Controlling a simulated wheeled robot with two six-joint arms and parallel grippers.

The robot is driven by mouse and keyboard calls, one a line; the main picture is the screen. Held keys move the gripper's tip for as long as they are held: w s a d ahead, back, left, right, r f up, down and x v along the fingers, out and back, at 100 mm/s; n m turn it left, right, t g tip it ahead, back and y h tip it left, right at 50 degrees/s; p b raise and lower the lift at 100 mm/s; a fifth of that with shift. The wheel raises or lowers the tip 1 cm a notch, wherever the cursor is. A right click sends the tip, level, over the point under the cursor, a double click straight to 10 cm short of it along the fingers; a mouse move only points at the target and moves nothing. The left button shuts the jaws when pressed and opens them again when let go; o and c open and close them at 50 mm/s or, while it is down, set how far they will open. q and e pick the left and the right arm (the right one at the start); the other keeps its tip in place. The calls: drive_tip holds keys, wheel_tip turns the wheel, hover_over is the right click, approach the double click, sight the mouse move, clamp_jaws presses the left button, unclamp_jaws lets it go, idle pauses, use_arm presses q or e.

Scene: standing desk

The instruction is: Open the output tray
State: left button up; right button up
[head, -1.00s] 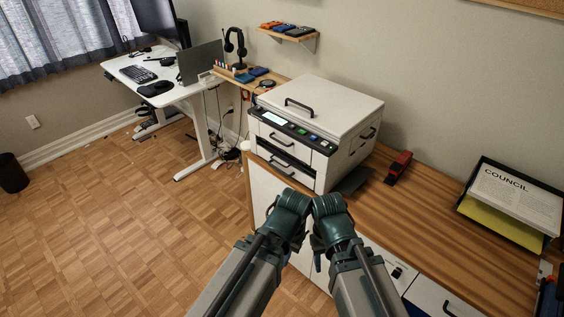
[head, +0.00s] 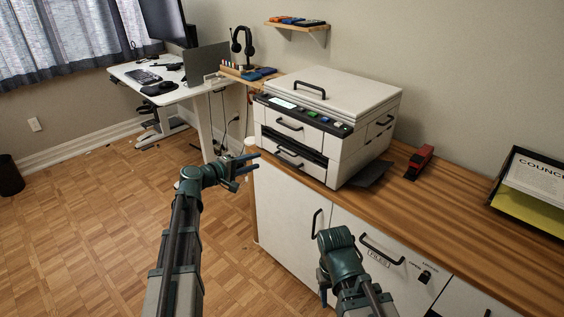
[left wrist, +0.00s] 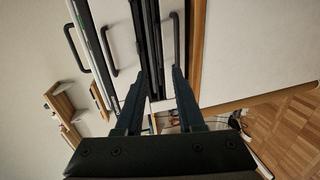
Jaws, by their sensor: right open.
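The white printer (head: 328,112) stands on the wooden counter. Its front has an upper drawer with a black handle (head: 289,124), a dark slot, and a lower tray with a black handle (head: 288,152). Which one is the output tray is not labelled. My left gripper (head: 256,161) is open and empty in front of the printer's lower left front, pointing right. In the left wrist view its fingers (left wrist: 160,73) are apart, close to the lower handle (left wrist: 176,40), with nothing between them. My right gripper (head: 323,288) hangs low before the cabinet, open, its fingers partly hidden.
A white cabinet (head: 285,205) with black handles stands under the counter (head: 440,205). A red stapler (head: 418,162) lies right of the printer, and a paper tray (head: 530,205) sits farther right. A white desk (head: 170,95) stands at the back left.

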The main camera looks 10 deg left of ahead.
use_arm(q)
drive_tip(key=b+x, duration=0.2)
drive_tip(key=x, duration=1.1)
drive_tip(key=shift+w+d+b, duration=0.2)
drive_tip(key=shift+w+b, duration=0.1)
drive_tip(key=shift+b, duration=0.1)
clamp_jaws()
idle(1.0)
